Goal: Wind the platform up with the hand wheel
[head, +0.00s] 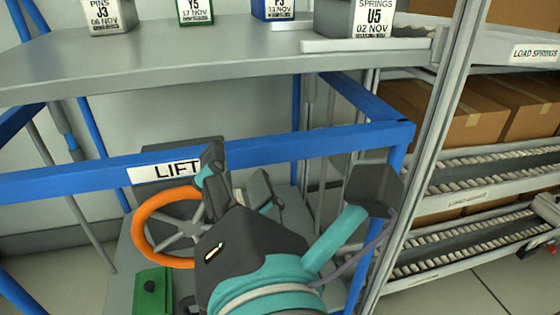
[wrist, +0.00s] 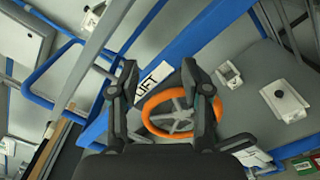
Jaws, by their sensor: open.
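The hand wheel (head: 143,229) has an orange rim and grey spokes. It is mounted on a grey panel below the blue bar with the LIFT label (head: 163,172). In the head view my gripper (head: 238,180) is in front of the wheel's right side and hides part of it. In the wrist view the wheel (wrist: 150,101) shows between and beyond the fingers of my gripper (wrist: 158,85), which are apart and empty. I cannot tell whether a finger touches the rim. The grey platform (head: 200,60) is above the blue frame.
Several labelled bins, including the SPRINGS U5 bin (head: 368,18), stand on the platform. The blue frame bar (head: 290,148) runs close to my gripper. A green box (head: 152,291) is below the wheel. Roller racks with cardboard boxes (head: 460,113) stand at the right behind a grey post (head: 425,130).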

